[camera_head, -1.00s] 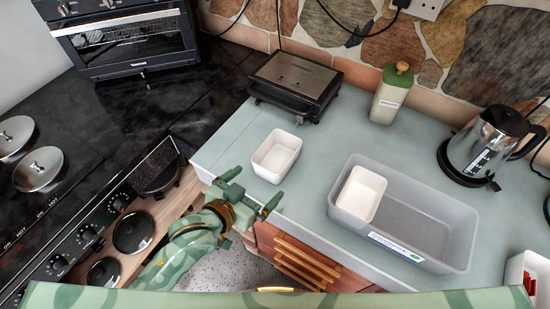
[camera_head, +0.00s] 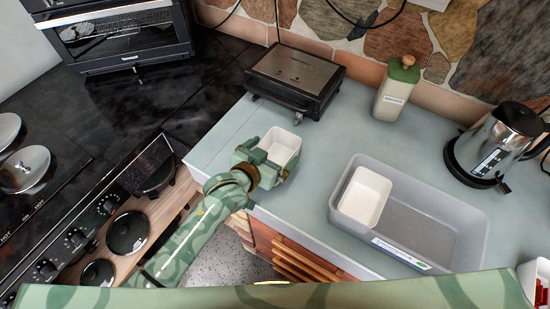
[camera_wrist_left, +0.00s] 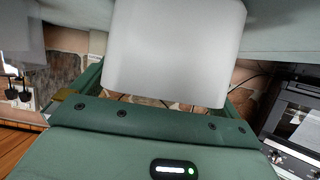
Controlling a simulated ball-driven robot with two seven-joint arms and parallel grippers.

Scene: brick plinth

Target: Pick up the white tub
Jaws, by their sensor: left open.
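A white tub (camera_head: 281,143) stands upright on the pale counter near its left front edge. My left gripper (camera_head: 266,160) is at its near side, jaws open, with the fingers reaching along either side of it. The gripper hides the tub's lower near part, and I cannot tell whether the fingers touch it. In the left wrist view the tub (camera_wrist_left: 175,50) fills the top middle, just beyond the green palm. A second white tub (camera_head: 364,196) sits in the left end of a grey bin. My right gripper is not in view.
The grey bin (camera_head: 440,238) stands to the right on the counter (camera_head: 325,150). A sandwich press (camera_head: 296,80) is behind the tub. A green-topped bottle (camera_head: 396,90) and a kettle (camera_head: 492,147) stand further back and right. The stove (camera_head: 120,210) is at left.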

